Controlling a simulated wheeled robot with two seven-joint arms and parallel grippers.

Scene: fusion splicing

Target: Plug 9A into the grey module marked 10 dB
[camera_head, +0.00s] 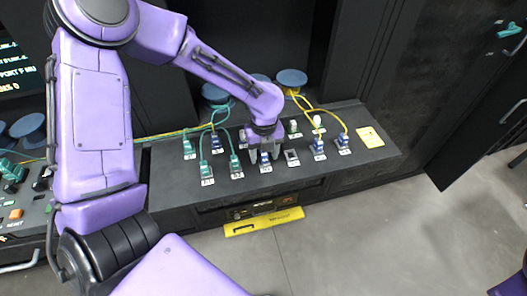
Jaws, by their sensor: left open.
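My left gripper (264,155) is open and points down over the front row of the dark bench. Its fingers stand on either side of a blue connector (265,161); I cannot tell whether they touch it. A grey square module (292,156) sits just right of the gripper, with a small white label in front. The labels are too small to read, so I cannot tell which plug is 9A or which module is marked 10 dB. My right gripper is not in view.
Teal plugs (205,170) with cables stand left of the gripper. Blue plugs (319,147) with yellow cables stand to the right. A yellow card (369,137) lies at the bench's right end. A yellow bar (263,222) lies below the bench front. Round blue spools (291,78) stand behind.

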